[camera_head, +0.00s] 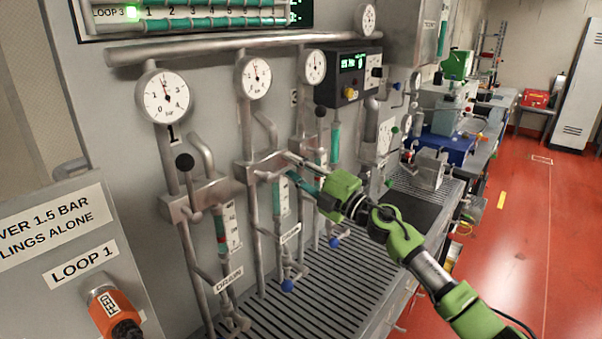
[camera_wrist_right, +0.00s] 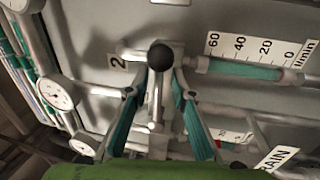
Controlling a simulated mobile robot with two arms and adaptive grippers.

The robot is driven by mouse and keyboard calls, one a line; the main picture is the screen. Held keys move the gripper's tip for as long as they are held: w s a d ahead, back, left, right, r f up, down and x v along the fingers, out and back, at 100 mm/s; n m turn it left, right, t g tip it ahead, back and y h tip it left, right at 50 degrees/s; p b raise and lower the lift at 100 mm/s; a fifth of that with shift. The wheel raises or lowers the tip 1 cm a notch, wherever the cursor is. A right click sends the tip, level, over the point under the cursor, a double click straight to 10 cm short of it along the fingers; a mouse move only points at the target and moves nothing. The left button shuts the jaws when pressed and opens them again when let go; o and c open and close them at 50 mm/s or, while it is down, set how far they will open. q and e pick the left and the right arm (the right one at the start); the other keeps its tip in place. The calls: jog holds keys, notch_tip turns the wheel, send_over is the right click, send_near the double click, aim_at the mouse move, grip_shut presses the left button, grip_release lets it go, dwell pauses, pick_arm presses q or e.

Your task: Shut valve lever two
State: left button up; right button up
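Valve lever two shows in the right wrist view as a round black knob (camera_wrist_right: 160,56) on a grey stem, beside the label 2 (camera_wrist_right: 117,61). My right gripper (camera_head: 274,165) reaches in from the right to the second valve block (camera_head: 246,172) in the head view, where the lever's knob cannot be made out. In the wrist view the two teal fingers of the right gripper (camera_wrist_right: 160,80) stand apart on either side of the knob. A gap seems to show on both sides. My left gripper is not in view.
Lever one (camera_head: 184,161) and lever three (camera_head: 320,111), both with black knobs, stand either side of the second valve. Gauges, pipes and flow tubes crowd the panel. The slatted bench (camera_head: 270,314) lies below. An orange feed coupling (camera_head: 116,312) is at lower left. Red floor is open at right.

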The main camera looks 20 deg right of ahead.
jog(key=v, duration=1.2)
jog(key=shift+w, duration=0.15)
